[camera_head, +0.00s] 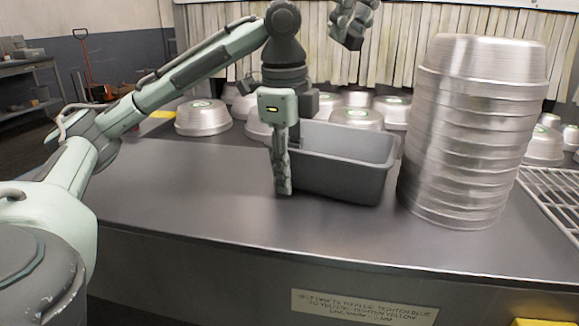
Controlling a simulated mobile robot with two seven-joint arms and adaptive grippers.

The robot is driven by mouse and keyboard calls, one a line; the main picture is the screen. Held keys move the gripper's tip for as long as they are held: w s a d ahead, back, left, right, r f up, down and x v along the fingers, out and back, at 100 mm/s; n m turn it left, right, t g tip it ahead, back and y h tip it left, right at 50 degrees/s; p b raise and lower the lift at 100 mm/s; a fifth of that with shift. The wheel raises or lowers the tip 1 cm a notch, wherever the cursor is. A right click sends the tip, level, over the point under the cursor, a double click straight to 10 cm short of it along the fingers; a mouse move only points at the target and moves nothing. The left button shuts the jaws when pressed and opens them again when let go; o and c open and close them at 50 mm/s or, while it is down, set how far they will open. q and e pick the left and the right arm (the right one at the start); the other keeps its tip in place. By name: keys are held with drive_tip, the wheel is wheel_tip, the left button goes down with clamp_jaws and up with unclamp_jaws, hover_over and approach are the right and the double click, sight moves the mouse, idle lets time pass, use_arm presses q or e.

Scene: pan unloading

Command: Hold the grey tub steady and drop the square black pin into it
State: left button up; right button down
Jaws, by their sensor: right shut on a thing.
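The grey tub (345,182) stands upright on the dark counter, its open top facing up; its inside floor is hidden. My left gripper (283,175) points down at the tub's left end, with a finger overlapping its near left corner. I cannot tell whether its fingers are apart or touch the tub. My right gripper (352,30) is high above and behind the tub, cut off by the top edge of the view. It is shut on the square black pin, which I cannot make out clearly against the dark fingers.
A tall stack of metal pans (470,135) stands close to the tub's right side. Several upturned pans (202,118) sit behind. A wire rack (556,198) is at the right edge. The counter (190,200) is clear at front left.

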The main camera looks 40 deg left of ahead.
use_arm(q)
clamp_jaws()
use_arm(e)
drive_tip(key=shift+f, duration=0.1)
idle(0.3)
hover_over(333, 160)
drive_tip(key=w+a, duration=0.1)
drive_tip(key=w, duration=0.5)
wheel_tip(333, 160, down, 10)
drive_tip(key=f, duration=0.5)
drive_tip(key=shift+a+f, duration=0.2)
drive_tip(key=shift+f, duration=0.1)
drive_tip(key=c, duration=1.4)
unclamp_jaws()
